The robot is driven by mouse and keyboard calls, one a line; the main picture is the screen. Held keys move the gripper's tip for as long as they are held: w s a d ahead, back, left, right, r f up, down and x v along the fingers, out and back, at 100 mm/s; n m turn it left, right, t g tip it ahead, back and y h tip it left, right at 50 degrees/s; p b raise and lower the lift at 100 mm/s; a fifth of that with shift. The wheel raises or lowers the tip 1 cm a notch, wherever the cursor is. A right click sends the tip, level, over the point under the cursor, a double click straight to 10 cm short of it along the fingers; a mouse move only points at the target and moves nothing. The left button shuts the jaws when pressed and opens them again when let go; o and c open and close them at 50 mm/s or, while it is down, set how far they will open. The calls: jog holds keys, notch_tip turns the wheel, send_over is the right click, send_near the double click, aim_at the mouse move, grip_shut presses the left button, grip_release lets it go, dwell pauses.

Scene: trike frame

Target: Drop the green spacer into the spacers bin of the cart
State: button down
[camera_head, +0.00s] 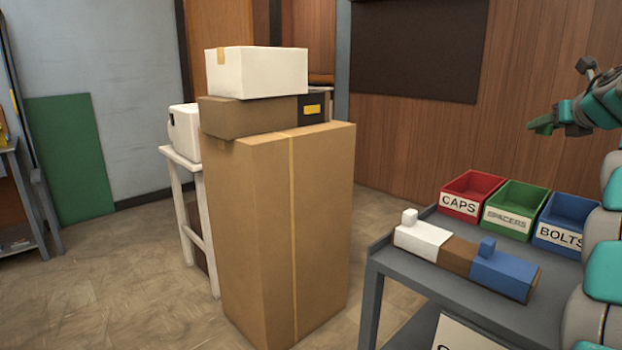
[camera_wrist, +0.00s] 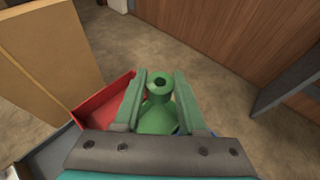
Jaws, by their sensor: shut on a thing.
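My gripper (camera_head: 545,125) is raised above the cart at the right of the head view. In the wrist view my gripper (camera_wrist: 160,75) has its two fingers shut around the green spacer (camera_wrist: 160,84), whose round end with a dark hole shows between the fingertips. The spacer is hard to tell from the fingers in the head view. The green spacers bin (camera_head: 515,209) stands on the cart (camera_head: 455,285), between the red caps bin (camera_head: 472,192) and the blue bolts bin (camera_head: 563,222). The spacer is held well above the bins, apart from them. No spacer shows inside the green bin's visible part.
A block in white, brown and blue (camera_head: 460,258) lies on the cart in front of the bins. A tall cardboard box (camera_head: 290,225) with smaller boxes on top stands left of the cart. Wood-panelled wall (camera_head: 555,90) is behind. Open floor lies between box and cart.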

jog(key=shift+f+b, duration=1.1)
jog(key=shift+f, duration=0.55)
jog(key=shift+c, duration=2)
grip_release()
jog(key=v, duration=0.7)
jog(key=shift+s+r+b, duration=0.2)
jog(key=shift+s+b, duration=0.15)
jog(key=shift+b, duration=0.05)
jog(key=shift+a, duration=0.15)
